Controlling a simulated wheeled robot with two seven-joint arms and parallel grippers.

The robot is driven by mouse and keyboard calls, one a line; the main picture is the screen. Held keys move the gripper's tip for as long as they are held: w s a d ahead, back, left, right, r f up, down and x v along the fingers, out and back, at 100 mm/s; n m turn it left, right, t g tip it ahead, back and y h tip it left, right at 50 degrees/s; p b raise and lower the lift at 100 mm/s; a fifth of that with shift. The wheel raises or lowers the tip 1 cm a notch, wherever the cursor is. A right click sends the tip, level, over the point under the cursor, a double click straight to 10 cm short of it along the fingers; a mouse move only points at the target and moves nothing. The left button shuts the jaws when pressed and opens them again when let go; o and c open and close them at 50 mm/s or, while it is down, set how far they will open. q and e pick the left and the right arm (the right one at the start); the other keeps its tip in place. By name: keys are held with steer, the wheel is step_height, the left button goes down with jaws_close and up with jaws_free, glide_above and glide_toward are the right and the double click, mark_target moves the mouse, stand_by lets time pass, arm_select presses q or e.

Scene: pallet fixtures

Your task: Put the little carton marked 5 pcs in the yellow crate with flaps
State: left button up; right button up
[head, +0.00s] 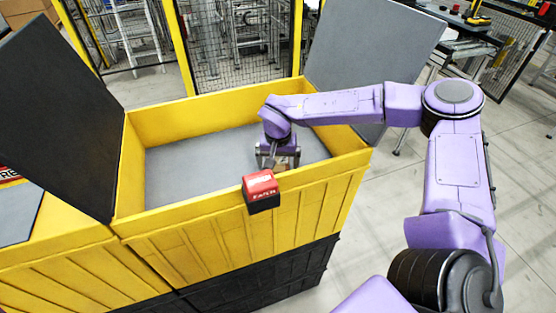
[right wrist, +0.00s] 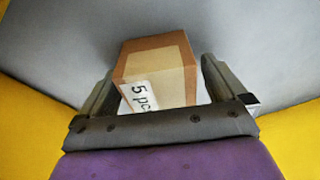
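The yellow crate with flaps (head: 150,228) stands open, its grey floor visible. My right gripper (head: 278,160) reaches down inside it, near the front right. The little carton (right wrist: 158,72), brown with a paler face and a white "5 pcs" label, lies between the fingers of the right gripper (right wrist: 160,88) in the right wrist view. Narrow gaps show beside the carton, so the fingers look open around it. In the head view the carton (head: 287,161) is partly hidden by the gripper. I cannot tell whether it touches the crate floor. My left gripper is out of view.
A red and black block (head: 261,190) is at the crate's near rim, just in front of the gripper. The crate floor left of the gripper is clear.

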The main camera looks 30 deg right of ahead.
mark_target(278, 161)
step_height(278, 161, up, 12)
steer(key=s+a+b, duration=0.1)
steer(key=shift+s+r, duration=0.15)
steer(key=shift+s, duration=0.1)
